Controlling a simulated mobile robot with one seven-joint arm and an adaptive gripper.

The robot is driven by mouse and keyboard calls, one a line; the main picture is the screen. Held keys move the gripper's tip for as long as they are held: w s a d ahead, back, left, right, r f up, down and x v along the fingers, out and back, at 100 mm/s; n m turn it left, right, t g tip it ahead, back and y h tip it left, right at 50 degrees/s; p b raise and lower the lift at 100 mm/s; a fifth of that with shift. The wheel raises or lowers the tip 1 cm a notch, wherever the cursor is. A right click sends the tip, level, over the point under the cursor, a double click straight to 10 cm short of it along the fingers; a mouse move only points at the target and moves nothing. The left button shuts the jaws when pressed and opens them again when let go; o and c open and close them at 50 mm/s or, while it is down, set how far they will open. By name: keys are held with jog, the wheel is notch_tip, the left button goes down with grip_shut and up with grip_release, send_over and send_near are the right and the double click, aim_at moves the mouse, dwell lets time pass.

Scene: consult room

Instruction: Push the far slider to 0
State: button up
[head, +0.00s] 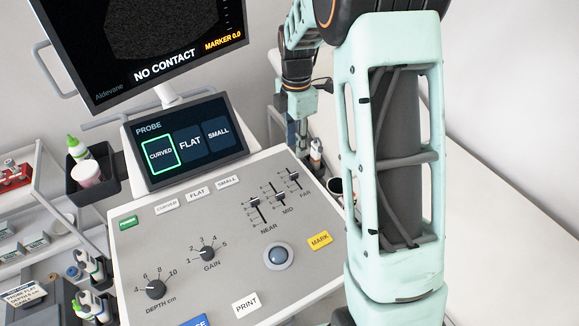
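The far slider (292,176) is the rightmost of three sliders on the grey console panel (217,224). Its dark knob sits in the upper part of its short slot, above the FAR label. The mid slider (274,188) and the near slider (254,202) stand to its left, their knobs also toward the upper part of their slots. My arm crosses the right of the head view and bends down behind the console's back right corner. The end of my arm (302,108) shows small there, apart from the sliders; its fingers cannot be made out.
The probe touchscreen (190,142) and a monitor (150,45) reading NO CONTACT rise behind the panel. A trackball (278,256), the MARK key (320,241) and the gain knob (207,253) lie in front of the sliders. A black bin (92,174) hangs at the left.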

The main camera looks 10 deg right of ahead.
aim_at(294, 173)
jog(key=f, duration=0.5)
jog(key=f+p, duration=0.1)
jog(key=f, duration=0.5)
jog(key=shift+s+a, duration=0.1)
jog(key=shift+a, duration=0.1)
jog(key=shift+r, duration=0.1)
grip_shut()
